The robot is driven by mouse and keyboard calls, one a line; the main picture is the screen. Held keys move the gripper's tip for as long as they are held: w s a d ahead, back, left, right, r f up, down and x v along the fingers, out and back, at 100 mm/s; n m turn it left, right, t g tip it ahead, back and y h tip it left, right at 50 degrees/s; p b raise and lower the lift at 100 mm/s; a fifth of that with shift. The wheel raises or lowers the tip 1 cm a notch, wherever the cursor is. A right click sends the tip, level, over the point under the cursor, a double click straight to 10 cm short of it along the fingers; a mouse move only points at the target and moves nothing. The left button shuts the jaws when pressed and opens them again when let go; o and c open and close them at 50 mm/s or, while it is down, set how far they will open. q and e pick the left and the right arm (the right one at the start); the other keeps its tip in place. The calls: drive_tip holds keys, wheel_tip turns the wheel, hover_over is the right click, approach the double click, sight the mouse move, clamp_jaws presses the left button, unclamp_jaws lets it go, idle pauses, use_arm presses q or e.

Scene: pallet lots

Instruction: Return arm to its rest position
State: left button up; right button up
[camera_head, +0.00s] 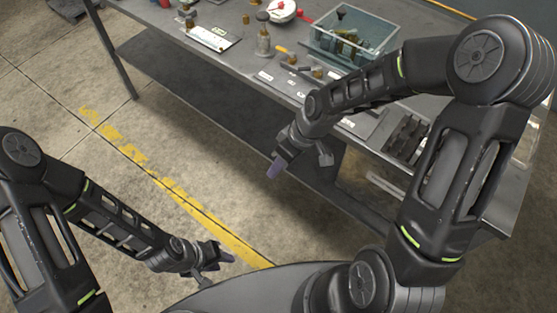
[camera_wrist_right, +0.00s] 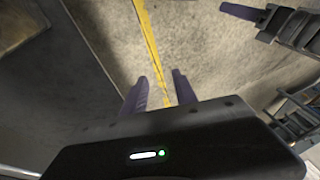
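My right arm comes in from the right in the head view, bent over the table's near side. Its right gripper (camera_head: 275,168) points down in front of the table edge. In the right wrist view its two purple fingers stand apart with bare floor between them, so the right gripper (camera_wrist_right: 160,78) is open and empty. My left gripper (camera_head: 224,254) hangs low over the floor at the lower left, clear of the table. A purple finger of the left gripper (camera_wrist_right: 240,12) also shows at the top right of the wrist view; its opening is unclear.
The grey table (camera_head: 160,40) holds a clear bin (camera_head: 352,38) with small parts, a bottle (camera_head: 263,42), a white dial scale (camera_head: 283,10) and a dark slotted rack (camera_head: 405,138). A yellow line (camera_head: 150,175) crosses the open concrete floor.

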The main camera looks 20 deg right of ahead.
idle(0.7)
wheel_tip(320, 180, down, 7)
drive_tip(key=a+m+t, duration=0.2)
drive_tip(key=a+m, duration=0.1)
drive_tip(key=m, duration=0.4)
drive_tip(key=s+a+f+g, duration=0.1)
drive_tip(key=s+a+f, duration=0.1)
drive_tip(key=s+f, duration=0.3)
drive_tip(key=s+a+f+m+g, duration=0.1)
drive_tip(key=s+f, duration=0.4)
drive_tip(key=s, duration=0.5)
drive_tip(key=shift+s+a+g, duration=0.2)
drive_tip(key=shift+a+g, duration=0.1)
drive_tip(key=shift+a, duration=0.15)
drive_tip(key=shift+d, duration=0.1)
